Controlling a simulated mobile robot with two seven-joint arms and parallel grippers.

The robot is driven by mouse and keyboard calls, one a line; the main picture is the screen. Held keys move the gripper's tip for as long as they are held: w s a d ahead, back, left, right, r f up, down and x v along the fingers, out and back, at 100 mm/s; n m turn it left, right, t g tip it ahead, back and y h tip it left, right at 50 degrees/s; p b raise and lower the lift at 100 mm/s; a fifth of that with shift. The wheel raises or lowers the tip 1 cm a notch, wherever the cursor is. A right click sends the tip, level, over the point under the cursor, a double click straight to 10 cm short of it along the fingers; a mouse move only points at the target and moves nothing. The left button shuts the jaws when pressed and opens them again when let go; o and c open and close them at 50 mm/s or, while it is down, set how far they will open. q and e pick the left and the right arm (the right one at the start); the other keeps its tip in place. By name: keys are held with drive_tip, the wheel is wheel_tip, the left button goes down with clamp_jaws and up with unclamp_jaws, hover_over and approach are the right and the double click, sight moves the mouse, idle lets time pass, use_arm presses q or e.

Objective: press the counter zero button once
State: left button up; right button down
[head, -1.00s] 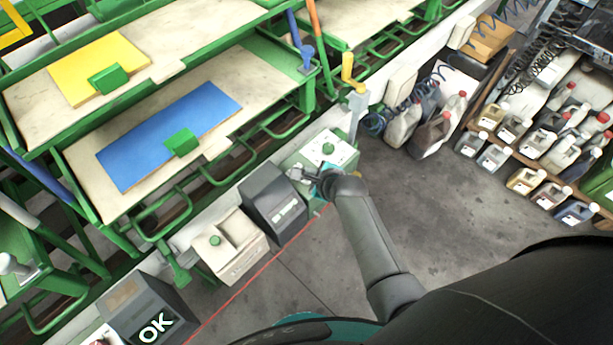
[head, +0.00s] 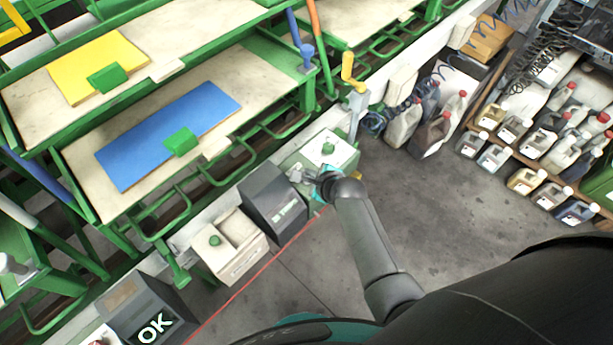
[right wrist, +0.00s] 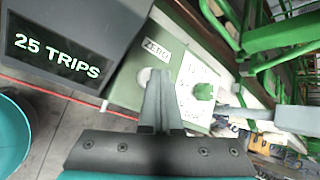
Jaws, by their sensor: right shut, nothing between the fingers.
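The counter (head: 272,200) is a dark box with a lit display; in the right wrist view the counter display (right wrist: 57,54) reads "25 TRIPS". Next to it stands a green box with a pale top (head: 335,146). A pale round button (right wrist: 143,76) shows below the label, partly hidden by my fingers. My right gripper (head: 296,175) is shut and empty, its fingertips (right wrist: 160,72) overlapping the button's edge in view. I cannot tell whether they touch it. My left gripper is not in view.
A cream box with a green knob (head: 230,246) and a dark OK display (head: 150,315) stand to the left. Green racks with a blue panel (head: 168,135) rise behind. Jugs (head: 437,128) stand at right. The grey floor (head: 420,210) between is clear.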

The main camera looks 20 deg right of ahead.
drive_tip(key=shift+f, duration=0.4)
drive_tip(key=shift+r, duration=0.1)
idle(0.4)
drive_tip(key=shift+r+p, duration=0.8)
drive_tip(key=shift+p, duration=0.1)
wheel_tip(320, 180, up, 5)
drive_tip(key=p, duration=0.5)
drive_tip(key=shift+r+p, duration=0.1)
drive_tip(key=shift+p, duration=0.25)
